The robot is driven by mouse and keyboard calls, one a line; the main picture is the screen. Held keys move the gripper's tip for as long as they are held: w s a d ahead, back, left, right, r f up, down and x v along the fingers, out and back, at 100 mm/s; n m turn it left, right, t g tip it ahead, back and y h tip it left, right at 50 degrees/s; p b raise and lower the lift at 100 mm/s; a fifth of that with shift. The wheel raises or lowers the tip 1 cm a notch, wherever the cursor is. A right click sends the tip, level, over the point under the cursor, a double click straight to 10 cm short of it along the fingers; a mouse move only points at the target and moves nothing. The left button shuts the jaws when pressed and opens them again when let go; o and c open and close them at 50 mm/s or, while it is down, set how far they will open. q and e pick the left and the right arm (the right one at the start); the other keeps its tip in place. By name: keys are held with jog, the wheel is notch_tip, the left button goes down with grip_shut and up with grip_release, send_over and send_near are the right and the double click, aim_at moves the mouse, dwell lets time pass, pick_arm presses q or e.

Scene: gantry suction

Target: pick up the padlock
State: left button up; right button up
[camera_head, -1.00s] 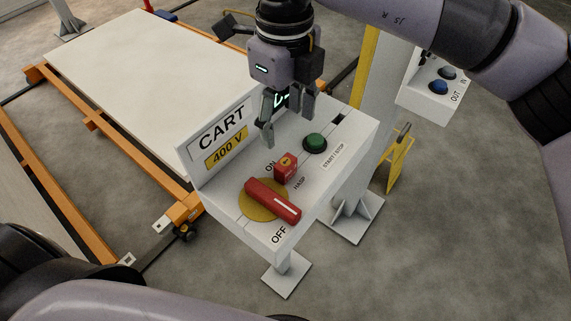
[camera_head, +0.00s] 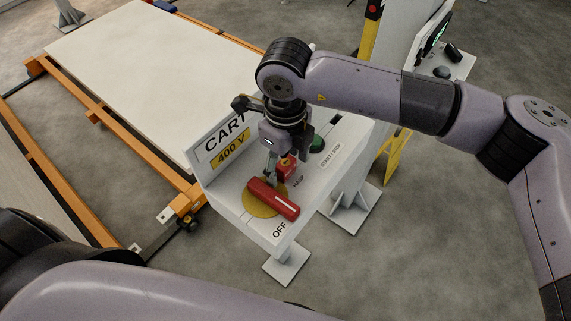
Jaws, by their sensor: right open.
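The padlock (camera_head: 288,170) appears as a small red block with a yellow round mark, beside the word HASP on the white switch box; its upper part is partly covered by my right gripper. My right gripper (camera_head: 282,164) points down over it and is open, with one finger close to the block's left side. I cannot tell whether the fingers touch it. The other finger is mostly hidden. My left gripper is out of view.
A red rotary handle (camera_head: 272,198) on a yellow disc lies just in front of the padlock, turned toward OFF. A green button (camera_head: 317,145) is behind right. The upright CART sign (camera_head: 222,146) stands along the box's left edge. A yellow stand (camera_head: 396,155) is at right.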

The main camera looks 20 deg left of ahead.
jog(key=shift+c, duration=0.6)
jog(key=c, duration=1.2)
